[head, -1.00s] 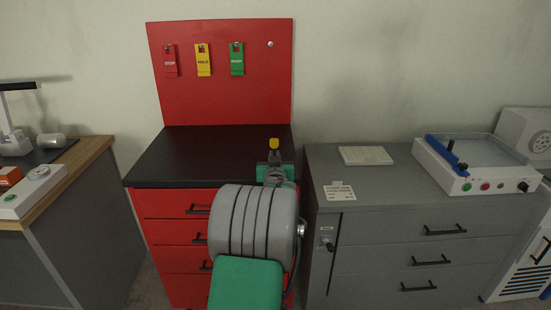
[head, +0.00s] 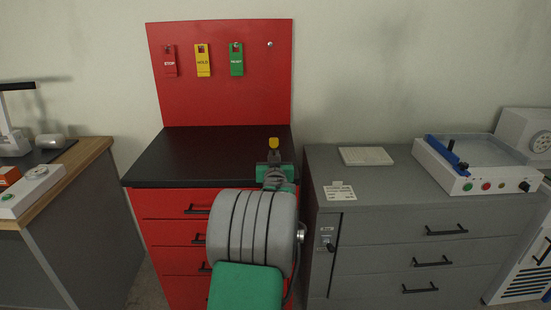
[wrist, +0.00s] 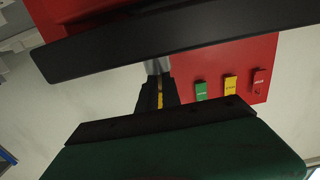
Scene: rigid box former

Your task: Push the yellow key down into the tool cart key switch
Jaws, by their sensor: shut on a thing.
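The yellow key (head: 274,143) shows upright above my gripper (head: 274,165), at the right end of the red tool cart's black top (head: 190,160). My gripper is shut on the key. In the wrist view, where the cart appears upside down, a yellow strip of the key (wrist: 159,98) shows between the dark fingers (wrist: 157,90). A silver cylinder (wrist: 157,66), which looks like the key switch, stands between the fingertips and the cart top. My gripper hides the switch in the head view. I cannot tell how deep the key sits.
Red, yellow (head: 203,60) and green tags hang on the cart's red back panel (head: 220,95). A grey cabinet (head: 400,195) at right carries a white pad, a device with a blue bar (head: 470,165), and its own front lock (head: 329,246). The cart top left of my gripper is clear.

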